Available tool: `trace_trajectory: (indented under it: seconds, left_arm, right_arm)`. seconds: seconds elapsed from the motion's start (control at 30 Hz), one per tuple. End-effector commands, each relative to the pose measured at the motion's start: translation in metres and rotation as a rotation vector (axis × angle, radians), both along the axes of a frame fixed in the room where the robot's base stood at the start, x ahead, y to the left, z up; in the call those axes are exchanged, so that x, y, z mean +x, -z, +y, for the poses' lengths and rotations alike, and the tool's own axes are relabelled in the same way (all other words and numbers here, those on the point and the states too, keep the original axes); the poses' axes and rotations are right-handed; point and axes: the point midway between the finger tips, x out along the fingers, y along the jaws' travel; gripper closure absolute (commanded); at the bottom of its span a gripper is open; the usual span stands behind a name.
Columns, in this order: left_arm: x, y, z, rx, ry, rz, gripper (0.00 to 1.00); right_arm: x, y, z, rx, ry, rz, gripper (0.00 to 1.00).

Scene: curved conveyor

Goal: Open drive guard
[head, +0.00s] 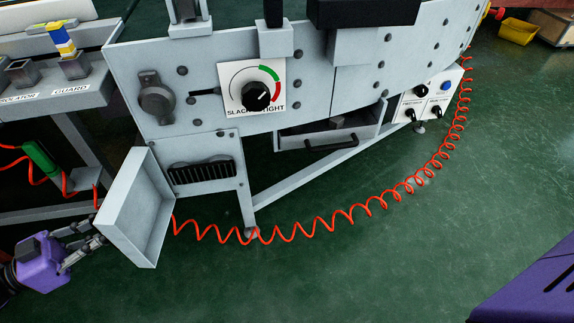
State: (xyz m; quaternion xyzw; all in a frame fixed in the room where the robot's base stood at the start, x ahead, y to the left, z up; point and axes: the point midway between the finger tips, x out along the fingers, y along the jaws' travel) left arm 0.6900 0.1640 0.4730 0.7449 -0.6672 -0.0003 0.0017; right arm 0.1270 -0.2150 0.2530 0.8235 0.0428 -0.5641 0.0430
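The drive guard (137,212), a shallow light-grey box-shaped cover, stands swung out from the conveyor's side at the lower left. Its inner face and rims show. Beside it, a black ribbed part (201,172) lies exposed on the grey side plate (214,143). My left gripper (98,241), with a purple body and grey fingers, is at the guard's left outer side. Its fingertips are close to the guard's edge and partly hidden behind it, so contact and finger closure are unclear. My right gripper is out of view.
A coiled red hose (290,236) runs around the conveyor and behind the guard. A slack/tight dial (256,93) and a round knob (156,99) sit above. A drawer-like tray (331,138) is under the conveyor. Green floor (350,275) in front is clear.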

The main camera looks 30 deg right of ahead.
Motion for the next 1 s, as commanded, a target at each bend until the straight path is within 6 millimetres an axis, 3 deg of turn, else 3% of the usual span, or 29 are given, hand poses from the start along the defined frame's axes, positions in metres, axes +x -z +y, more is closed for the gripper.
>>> trace_trajectory:
  seconds: [0.2, 0.23, 0.37, 0.6, 0.67, 0.73, 0.87, 1.0]
  left_arm:
    - [-0.002, 0.004, 0.007, 0.010, -0.002, 0.008, 1.00]
    - [-0.002, 0.004, 0.007, 0.011, -0.002, 0.009, 0.87]
    - [-0.002, 0.003, 0.006, 0.008, -0.002, 0.006, 0.71]
    - [-0.001, 0.002, 0.003, 0.005, -0.001, 0.003, 0.71]
    - [-0.001, 0.002, 0.003, 0.005, -0.001, 0.003, 0.71]
    - [-0.001, 0.002, 0.006, 0.006, -0.003, 0.003, 0.71]
    - [-0.002, 0.002, 0.022, 0.007, -0.005, 0.003, 0.71]
    - [-0.005, 0.002, 0.052, 0.009, -0.007, 0.004, 0.71]
  right_arm:
    - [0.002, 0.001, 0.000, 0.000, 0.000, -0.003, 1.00]
    - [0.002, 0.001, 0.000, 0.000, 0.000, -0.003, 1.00]
    - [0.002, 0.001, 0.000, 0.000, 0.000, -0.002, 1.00]
    - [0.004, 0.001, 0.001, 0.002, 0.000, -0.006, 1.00]
    - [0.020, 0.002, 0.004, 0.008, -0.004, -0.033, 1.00]
    - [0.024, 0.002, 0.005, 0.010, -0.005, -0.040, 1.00]
    - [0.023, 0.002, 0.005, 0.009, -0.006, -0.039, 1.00]
    - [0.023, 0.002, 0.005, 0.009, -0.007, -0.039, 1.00]
